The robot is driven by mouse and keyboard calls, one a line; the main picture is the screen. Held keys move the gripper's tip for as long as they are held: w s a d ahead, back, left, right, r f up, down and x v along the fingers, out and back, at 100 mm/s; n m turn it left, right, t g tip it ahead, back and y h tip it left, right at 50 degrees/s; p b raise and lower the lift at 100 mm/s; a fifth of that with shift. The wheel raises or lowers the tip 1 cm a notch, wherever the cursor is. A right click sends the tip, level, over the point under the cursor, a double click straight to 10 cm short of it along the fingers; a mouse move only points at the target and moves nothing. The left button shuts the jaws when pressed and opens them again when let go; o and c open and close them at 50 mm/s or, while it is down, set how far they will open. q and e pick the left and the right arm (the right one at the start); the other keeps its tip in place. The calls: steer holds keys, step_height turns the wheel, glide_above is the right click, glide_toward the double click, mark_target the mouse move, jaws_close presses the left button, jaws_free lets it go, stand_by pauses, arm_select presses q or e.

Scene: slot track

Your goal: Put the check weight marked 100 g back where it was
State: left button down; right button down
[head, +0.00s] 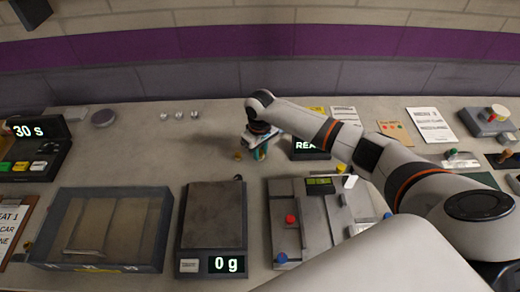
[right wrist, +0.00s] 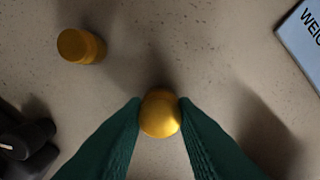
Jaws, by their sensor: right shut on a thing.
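My right gripper (head: 259,153) is above the bench behind the scale, its arm reaching in from the right. In the right wrist view its green fingers (right wrist: 160,130) are shut on a brass weight (right wrist: 160,113) with a round top. I cannot tell whether this weight touches the bench. A second brass weight (right wrist: 80,45) stands apart on the bench at upper left; it also shows in the head view (head: 238,155). No mark is readable on either weight. My left gripper is not in view.
The scale (head: 212,214) reads 0 g, its plate empty. A clear-lidded tray (head: 163,215) is left of it, a slot board (head: 287,235) with knobs right of it. Several small metallic pieces (head: 179,115) lie at the back.

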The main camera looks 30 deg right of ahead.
mark_target(260, 152)
steer(key=shift+f, duration=0.1)
steer(key=c, duration=1.2)
jaws_free()
steer(key=shift+o, duration=0.2)
step_height(260, 152, up, 12)
steer(key=b, duration=0.1)
steer(key=shift+r, duration=0.2)
